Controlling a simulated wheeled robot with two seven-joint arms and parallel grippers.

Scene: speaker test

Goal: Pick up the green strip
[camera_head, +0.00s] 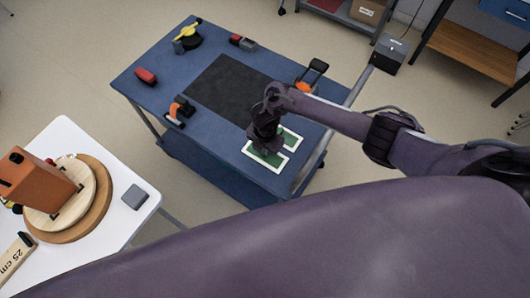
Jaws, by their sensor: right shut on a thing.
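My right gripper (265,146) reaches in from the right and points down over the right front part of the blue table. It is shut on the green strip (262,156), whose visible part is green with a white edge. The gripper covers part of the strip, and I cannot tell whether it is lifted clear of the tabletop. A second green patch with a white edge (289,138) shows just right of the gripper. My left gripper is not in view.
The blue table (205,140) carries a dark mat (225,85), a red block (146,76), an orange-and-black clamp (179,111) and another clamp (313,76). A white table (120,215) at left holds a round wooden board (98,205) and a grey block (135,197).

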